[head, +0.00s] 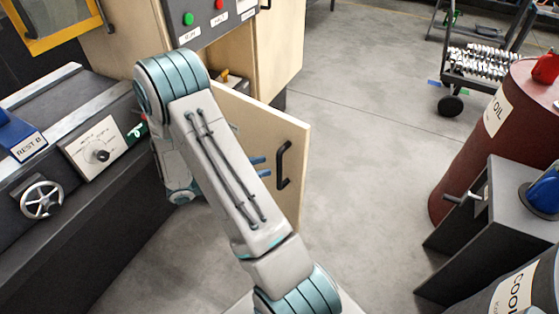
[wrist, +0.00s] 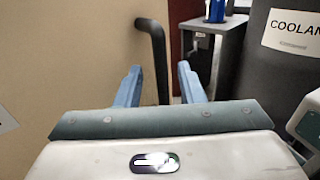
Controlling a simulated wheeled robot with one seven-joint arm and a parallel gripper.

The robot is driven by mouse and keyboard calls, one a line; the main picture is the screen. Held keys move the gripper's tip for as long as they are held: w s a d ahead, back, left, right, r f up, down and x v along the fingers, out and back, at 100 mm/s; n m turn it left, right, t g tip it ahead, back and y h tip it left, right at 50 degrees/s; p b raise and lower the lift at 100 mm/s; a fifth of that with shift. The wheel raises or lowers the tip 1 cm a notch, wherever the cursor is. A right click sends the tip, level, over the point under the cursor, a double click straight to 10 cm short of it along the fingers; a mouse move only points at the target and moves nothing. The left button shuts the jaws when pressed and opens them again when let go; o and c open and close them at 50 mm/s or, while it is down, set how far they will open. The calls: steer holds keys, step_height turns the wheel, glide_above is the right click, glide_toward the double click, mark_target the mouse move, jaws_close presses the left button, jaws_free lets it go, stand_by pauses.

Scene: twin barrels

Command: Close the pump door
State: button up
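The pump door (head: 298,139) is a pale wooden panel standing open from the cabinet under the button panel. Its black bar handle (head: 284,165) is on the face toward me, near the free edge. In the wrist view the door (wrist: 75,50) fills the left side and the handle (wrist: 158,60) stands between the two finger lines. My gripper (head: 266,167) is open, its blue fingers just left of the handle in the head view. In the wrist view my gripper (wrist: 160,80) has a clear gap around the handle; contact cannot be told. My arm hides part of the door.
The cabinet (head: 280,40) has a button panel (head: 210,20) on top. A bench with a handwheel (head: 42,200) lies left. A red oil barrel (head: 480,140), a grey stand (head: 480,215) and a coolant barrel (head: 515,290) stand right. Floor between door and barrels is clear.

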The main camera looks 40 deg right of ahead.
mark_target(279, 162)
steer(key=x, duration=0.6)
steer(key=shift+d, duration=0.1)
jaws_close()
